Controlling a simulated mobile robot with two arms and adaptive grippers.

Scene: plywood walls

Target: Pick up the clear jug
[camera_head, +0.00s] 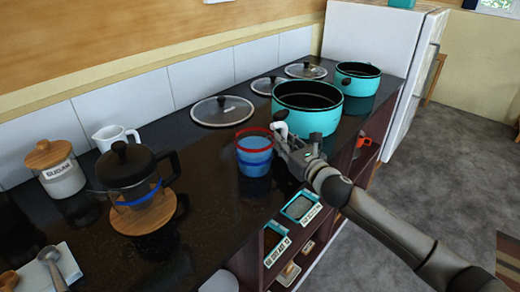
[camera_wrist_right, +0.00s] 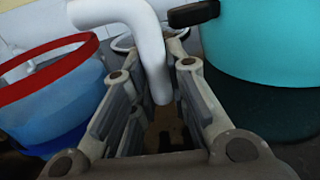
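The clear jug (camera_head: 254,158) stands upright on the dark counter, see-through and bluish, with a red rim and a white bent handle (camera_head: 280,130). In the right wrist view the jug (camera_wrist_right: 55,100) fills the left side, and its white handle (camera_wrist_right: 150,50) hangs down between my right gripper's fingers. My right gripper (camera_head: 289,148) is at the jug's right side, around the handle. Its fingers (camera_wrist_right: 155,72) look apart, with some gap beside the handle. My left gripper is not in view.
A large turquoise pot (camera_head: 305,120) stands close to the right gripper. A smaller pot (camera_head: 357,80) and glass lids (camera_head: 222,111) are behind. A French press (camera_head: 130,175) on a wooden coaster, a white cup (camera_head: 114,136) and a sugar jar (camera_head: 55,170) stand left. Counter between press and jug is clear.

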